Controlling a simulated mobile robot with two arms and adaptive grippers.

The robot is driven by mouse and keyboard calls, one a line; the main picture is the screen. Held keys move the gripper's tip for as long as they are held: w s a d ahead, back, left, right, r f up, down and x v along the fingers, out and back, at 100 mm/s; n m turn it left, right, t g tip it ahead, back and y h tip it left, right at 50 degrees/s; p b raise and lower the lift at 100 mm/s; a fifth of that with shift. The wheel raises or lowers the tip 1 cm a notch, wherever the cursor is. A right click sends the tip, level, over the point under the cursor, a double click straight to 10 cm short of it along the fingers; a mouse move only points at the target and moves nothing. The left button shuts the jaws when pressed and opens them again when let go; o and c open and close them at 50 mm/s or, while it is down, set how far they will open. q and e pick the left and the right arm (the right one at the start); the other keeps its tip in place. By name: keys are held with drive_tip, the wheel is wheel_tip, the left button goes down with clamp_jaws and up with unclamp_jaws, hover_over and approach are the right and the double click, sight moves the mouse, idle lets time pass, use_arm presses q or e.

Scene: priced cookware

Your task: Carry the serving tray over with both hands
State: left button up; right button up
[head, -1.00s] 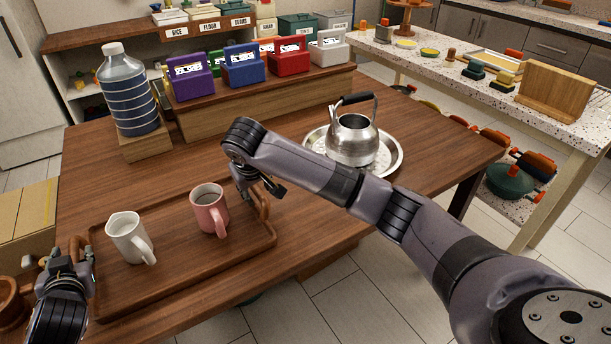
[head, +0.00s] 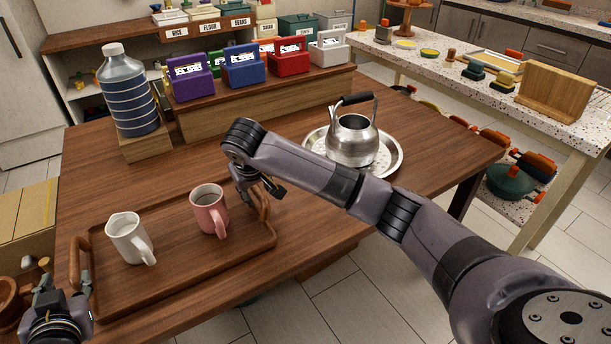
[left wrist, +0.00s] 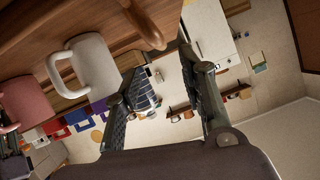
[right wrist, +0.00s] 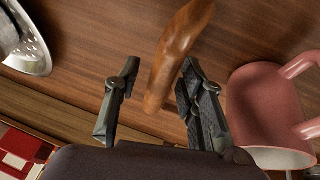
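The brown wooden serving tray (head: 190,285) lies on the table, with a raised handle at each end. My left gripper (head: 65,285) is open and empty beside the left handle (head: 74,262). In the left wrist view that handle (left wrist: 143,22) lies beyond the open fingers (left wrist: 165,65). My right gripper (head: 262,186) is at the right handle (head: 264,208). In the right wrist view its fingers (right wrist: 160,80) are apart, with the handle (right wrist: 178,45) between them; I see no grip closed on it.
A steel kettle (head: 351,143) on a round silver tray (head: 393,163) stands right of my right gripper. A striped bottle (head: 128,95) on a wooden block and a riser (head: 290,98) with coloured boxes stand behind. A brown pot (head: 10,300) is near my left gripper.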

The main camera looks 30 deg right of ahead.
use_arm(q)
drive_tip(key=shift+s+r, duration=0.1)
drive_tip(key=shift+s, duration=0.15)
use_arm(e)
drive_tip(key=shift+s+a+r, duration=0.1)
drive_tip(key=shift+s+r, duration=0.05)
drive_tip(key=shift+r, duration=0.35)
drive_tip(key=v, duration=1.1)
drive_tip(key=shift+f, duration=0.1)
